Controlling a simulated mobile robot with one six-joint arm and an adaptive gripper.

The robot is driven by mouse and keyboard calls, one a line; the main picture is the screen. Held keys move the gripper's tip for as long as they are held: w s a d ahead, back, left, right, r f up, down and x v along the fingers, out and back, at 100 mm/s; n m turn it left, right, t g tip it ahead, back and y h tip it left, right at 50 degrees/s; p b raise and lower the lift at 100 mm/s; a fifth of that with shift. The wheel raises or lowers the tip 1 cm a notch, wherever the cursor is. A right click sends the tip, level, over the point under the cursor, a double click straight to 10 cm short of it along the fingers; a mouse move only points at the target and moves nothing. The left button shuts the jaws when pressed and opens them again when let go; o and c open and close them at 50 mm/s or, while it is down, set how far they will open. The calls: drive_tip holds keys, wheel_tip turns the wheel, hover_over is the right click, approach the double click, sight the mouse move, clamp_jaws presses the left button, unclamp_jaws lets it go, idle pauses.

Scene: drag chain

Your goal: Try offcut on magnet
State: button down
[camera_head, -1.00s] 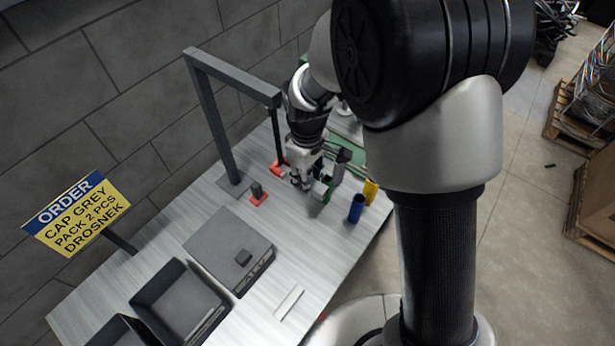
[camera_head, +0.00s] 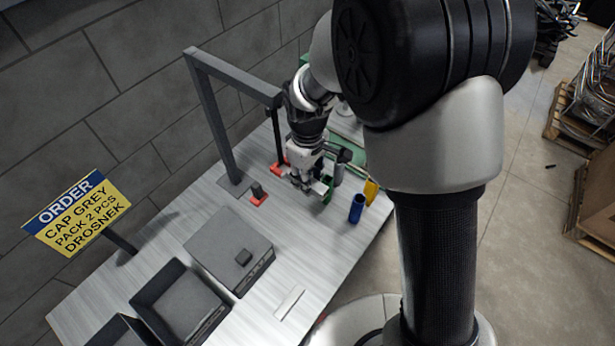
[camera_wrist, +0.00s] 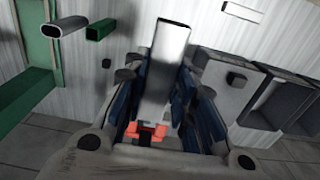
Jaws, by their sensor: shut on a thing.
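My gripper (camera_head: 304,184) is low over the far part of the table. In the wrist view its blue-padded fingers are shut on a silver-grey hollow offcut (camera_wrist: 172,45), whose open end sticks out past the fingertips. The offcut is hard to make out in the head view. I cannot tell for sure which part is the magnet. A dark bar (camera_head: 277,130) hangs from a grey gantry (camera_head: 215,125) left of my gripper. A dark block on a red base (camera_head: 259,198) stands near the gantry's foot, and another red piece (camera_head: 277,168) lies behind it.
A blue tube (camera_head: 357,208), a yellow tube (camera_head: 371,191) and a green tube (camera_head: 327,190) stand right of my gripper. A grey flat box (camera_head: 215,245) with a small dark block and black trays (camera_head: 178,302) sit nearer. An order sign (camera_head: 78,212) stands left.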

sight(318, 186)
drive_tip(key=shift+s+d+r, duration=0.15)
drive_tip(key=shift+s+d, duration=0.8)
drive_tip(key=shift+d, duration=0.25)
idle(2.4)
idle(0.5)
